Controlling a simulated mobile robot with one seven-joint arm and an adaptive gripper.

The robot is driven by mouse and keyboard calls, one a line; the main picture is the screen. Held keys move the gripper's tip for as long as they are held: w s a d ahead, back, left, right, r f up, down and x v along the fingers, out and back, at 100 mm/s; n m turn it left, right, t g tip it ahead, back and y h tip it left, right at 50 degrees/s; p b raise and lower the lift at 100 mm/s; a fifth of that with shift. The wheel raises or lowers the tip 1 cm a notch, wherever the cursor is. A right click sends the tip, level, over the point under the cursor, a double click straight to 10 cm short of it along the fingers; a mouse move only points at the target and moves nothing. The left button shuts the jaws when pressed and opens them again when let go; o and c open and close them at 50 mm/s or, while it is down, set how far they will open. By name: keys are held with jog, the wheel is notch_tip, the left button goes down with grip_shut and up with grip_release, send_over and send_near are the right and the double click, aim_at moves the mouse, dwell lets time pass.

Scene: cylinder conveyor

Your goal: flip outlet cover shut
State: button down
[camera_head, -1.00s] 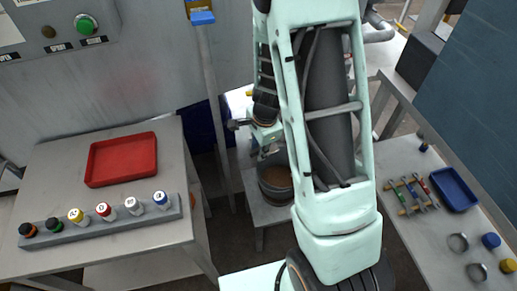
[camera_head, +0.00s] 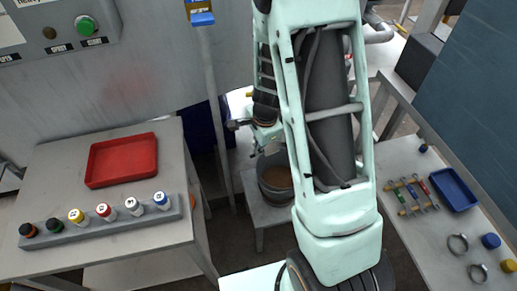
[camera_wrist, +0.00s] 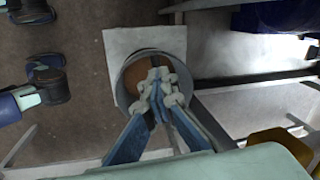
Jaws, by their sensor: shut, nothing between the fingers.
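No outlet cover can be made out for certain. A small blue flap-like piece (camera_head: 202,18) sits at the top of a grey post in the head view, with a yellowish part above it; I cannot tell if it is the cover. My gripper (camera_wrist: 158,82) is shut and empty in the wrist view, pointing down above a round bucket. In the head view my arm hides part of the gripper, whose wrist is beside the post and above the bucket.
The grey bucket (camera_head: 270,190) with brown contents stands on a low grey stand (camera_head: 252,205). A left table holds a red tray (camera_head: 122,160) and a rack of capped bottles (camera_head: 100,222). A right table holds a blue tray (camera_head: 455,190), tools and rings. A panel with a green button (camera_head: 84,25) is behind.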

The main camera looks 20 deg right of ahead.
jog(key=shift+s+f, duration=0.25)
